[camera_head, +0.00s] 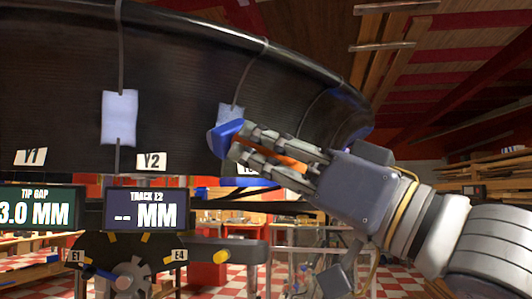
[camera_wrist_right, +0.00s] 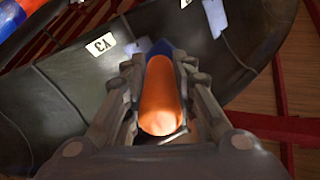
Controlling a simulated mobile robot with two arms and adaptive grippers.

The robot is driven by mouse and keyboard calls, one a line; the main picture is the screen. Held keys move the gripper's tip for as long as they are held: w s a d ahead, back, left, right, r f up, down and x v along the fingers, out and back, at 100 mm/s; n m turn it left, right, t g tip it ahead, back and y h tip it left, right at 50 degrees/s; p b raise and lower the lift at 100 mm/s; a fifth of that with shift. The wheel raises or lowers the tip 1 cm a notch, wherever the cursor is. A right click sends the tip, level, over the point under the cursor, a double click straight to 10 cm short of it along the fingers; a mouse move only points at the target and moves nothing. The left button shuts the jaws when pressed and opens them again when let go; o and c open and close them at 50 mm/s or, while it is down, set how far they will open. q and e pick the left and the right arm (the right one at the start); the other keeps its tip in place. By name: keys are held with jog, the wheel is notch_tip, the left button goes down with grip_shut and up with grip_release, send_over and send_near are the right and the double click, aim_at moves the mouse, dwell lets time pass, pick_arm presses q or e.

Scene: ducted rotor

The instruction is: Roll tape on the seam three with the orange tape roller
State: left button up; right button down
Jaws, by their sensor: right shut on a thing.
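The black duct ring (camera_head: 190,62) curves across the head view, with thin grey seams crossing it. A pale tape patch (camera_head: 230,112) lies on the seam near the partly covered third label (camera_head: 247,169). My right gripper (camera_head: 240,143) is shut on the orange tape roller, whose orange handle (camera_wrist_right: 160,105) lies between the fingers in the wrist view. The roller's blue head (camera_head: 224,138) overlaps the lower part of that patch in the head view; I cannot tell whether it touches. The Y3 label (camera_wrist_right: 101,46) shows beside the roller in the wrist view. My left gripper is out of view.
Another pale patch (camera_head: 119,117) lies on the seam by the Y2 label (camera_head: 151,161). Below the duct stand a tip gap display (camera_head: 36,210) and a track display (camera_head: 146,209). Workbenches and wooden shelves stand behind, over a red and white checkered floor.

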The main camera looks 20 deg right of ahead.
jog(key=shift+w+a+r, duration=0.1)
jog(key=shift+w+r, duration=0.1)
jog(key=shift+w, duration=0.25)
dwell(0.3)
jog(key=shift+w+d+f, duration=0.1)
jog(key=shift+w+d, duration=0.1)
jog(key=shift+d, duration=0.65)
jog(key=shift+w+d+b, duration=0.2)
jog(key=shift+d+b, duration=0.15)
jog(key=shift+d, duration=0.8)
jog(key=shift+a, duration=0.1)
